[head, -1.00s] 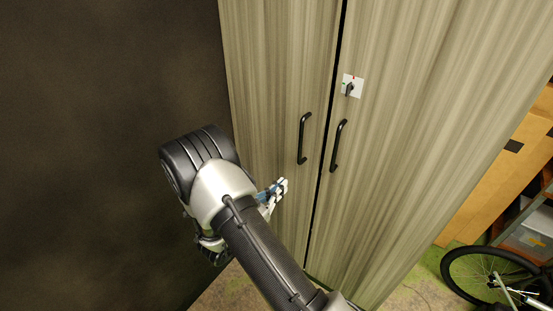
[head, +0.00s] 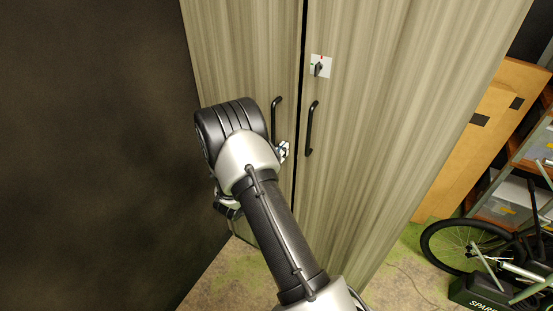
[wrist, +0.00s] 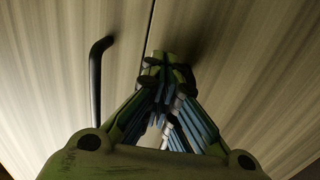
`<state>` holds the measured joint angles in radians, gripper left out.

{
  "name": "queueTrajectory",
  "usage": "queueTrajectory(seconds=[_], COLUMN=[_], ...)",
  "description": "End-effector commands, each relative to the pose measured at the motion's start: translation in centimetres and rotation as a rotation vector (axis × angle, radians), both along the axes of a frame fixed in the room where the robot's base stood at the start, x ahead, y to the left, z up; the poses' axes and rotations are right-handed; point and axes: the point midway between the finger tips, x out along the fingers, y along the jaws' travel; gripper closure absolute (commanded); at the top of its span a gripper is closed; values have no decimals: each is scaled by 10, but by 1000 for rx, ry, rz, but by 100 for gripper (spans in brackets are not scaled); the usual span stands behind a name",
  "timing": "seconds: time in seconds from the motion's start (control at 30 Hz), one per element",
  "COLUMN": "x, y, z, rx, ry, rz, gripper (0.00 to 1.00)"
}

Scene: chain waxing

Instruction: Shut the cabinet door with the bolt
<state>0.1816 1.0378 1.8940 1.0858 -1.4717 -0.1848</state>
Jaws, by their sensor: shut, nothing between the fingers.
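The cabinet has two tall wood-grain doors, a left door (head: 240,55) and a right door (head: 400,90), with a narrow dark gap between them. Both look closed or nearly so. Each has a black bar handle beside the gap, the left handle (head: 275,120) and the right handle (head: 311,128). The bolt, a dark turn knob on a white plate (head: 320,67), sits high on the right door.
A dark wall (head: 90,150) stands close on the left. A bicycle wheel (head: 465,245), a dark case marked SPARE (head: 485,295) and a shelf with bins (head: 515,195) are at the right. Some floor (head: 395,285) is clear before the cabinet.

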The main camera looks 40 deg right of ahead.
Motion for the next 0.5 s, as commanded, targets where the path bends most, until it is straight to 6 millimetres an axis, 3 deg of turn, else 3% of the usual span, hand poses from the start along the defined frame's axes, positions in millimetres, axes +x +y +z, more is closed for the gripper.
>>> queueTrajectory(seconds=[0.37,0.5], x=[1,5], y=[-3,-19], z=[0,-1], rx=[0,0], ry=[0,-2], rz=[-1,-3], gripper=[100,100])
